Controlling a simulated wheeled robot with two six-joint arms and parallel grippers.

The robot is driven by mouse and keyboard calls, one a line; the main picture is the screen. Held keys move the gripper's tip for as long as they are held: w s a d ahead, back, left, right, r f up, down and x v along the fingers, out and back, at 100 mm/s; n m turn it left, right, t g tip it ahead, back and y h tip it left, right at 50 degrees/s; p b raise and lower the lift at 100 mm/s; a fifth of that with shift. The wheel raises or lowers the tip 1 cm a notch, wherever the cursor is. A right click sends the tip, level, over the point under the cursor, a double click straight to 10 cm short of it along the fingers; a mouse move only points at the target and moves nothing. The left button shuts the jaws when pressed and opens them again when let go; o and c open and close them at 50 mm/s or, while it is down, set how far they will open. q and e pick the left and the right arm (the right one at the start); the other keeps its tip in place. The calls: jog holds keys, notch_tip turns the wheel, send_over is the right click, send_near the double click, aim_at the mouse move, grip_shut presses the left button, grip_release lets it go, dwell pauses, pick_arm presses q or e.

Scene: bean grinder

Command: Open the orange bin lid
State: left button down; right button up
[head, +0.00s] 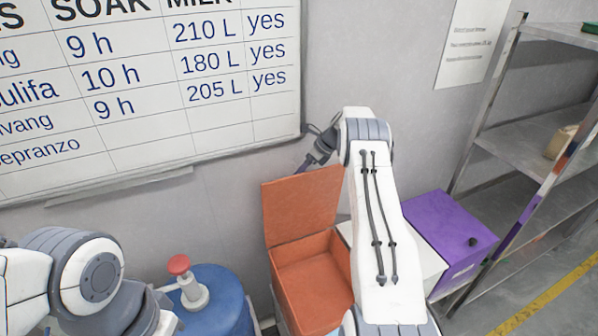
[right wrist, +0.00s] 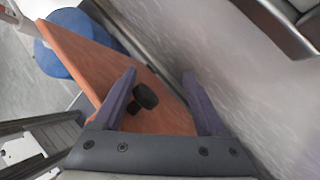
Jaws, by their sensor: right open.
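The orange bin (head: 310,275) stands near the wall right of centre in the head view, its inside visible from above. Its orange lid (head: 300,205) is swung up and stands roughly upright at the back. In the right wrist view the lid (right wrist: 88,62) shows its face with a black knob (right wrist: 146,96). My right gripper (right wrist: 160,88) is open, with one finger on each side of the knob; whether they touch it I cannot tell. In the head view this gripper (head: 309,160) is at the lid's upper right edge. My left gripper is out of view.
A purple bin (head: 450,235) with its lid shut stands to the right, with a pale bin (head: 425,257) between, partly behind my right arm. A blue drum (head: 220,305) with a red-topped fitting (head: 180,265) stands left. Metal shelves (head: 525,150) are at right. The wall is close behind.

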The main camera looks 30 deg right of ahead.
jog(key=shift+r, duration=0.15)
jog(key=b+v, duration=0.4)
jog(key=v, duration=0.6)
jog(key=shift+d+r, duration=0.1)
